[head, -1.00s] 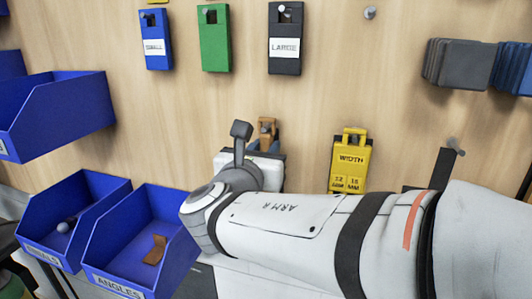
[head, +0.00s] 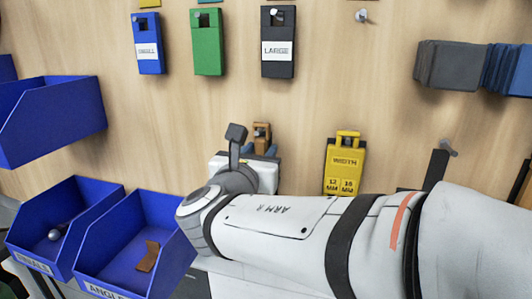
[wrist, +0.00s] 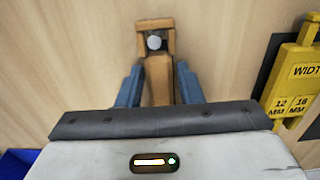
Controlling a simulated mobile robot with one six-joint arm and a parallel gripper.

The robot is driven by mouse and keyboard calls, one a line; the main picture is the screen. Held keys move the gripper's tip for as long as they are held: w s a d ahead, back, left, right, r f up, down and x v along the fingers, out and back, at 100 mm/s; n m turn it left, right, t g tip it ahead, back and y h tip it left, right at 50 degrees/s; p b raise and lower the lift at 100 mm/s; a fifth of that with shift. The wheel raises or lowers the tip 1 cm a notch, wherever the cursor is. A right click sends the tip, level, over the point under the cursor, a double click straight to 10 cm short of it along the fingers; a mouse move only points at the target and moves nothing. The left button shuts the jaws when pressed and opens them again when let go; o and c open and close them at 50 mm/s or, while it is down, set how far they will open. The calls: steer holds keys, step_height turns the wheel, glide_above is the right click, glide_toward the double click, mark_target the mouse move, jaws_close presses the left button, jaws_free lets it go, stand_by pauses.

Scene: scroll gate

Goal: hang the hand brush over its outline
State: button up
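A brown wooden handle (wrist: 158,80), apparently the hand brush's, hangs on the wood panel. A round peg head shows in the loop at its top. In the head view only its top (head: 262,132) shows above my wrist; its lower part is hidden. My gripper (wrist: 158,72) has its blue fingers on either side of the handle, with narrow gaps seeming to show at the tips. A dark shape (head: 436,168) on the panel, below a peg (head: 447,149), is partly hidden behind my arm; it may be an outline.
A yellow width gauge (head: 344,158) hangs just right of my gripper. Blue, green and black tags (head: 278,45) hang above. Blue bins (head: 150,205) stand lower left. Grey and blue blocks (head: 445,65) are upper right. A bare peg (head: 362,16) is at the top.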

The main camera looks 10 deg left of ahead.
steer(key=o, duration=0.3)
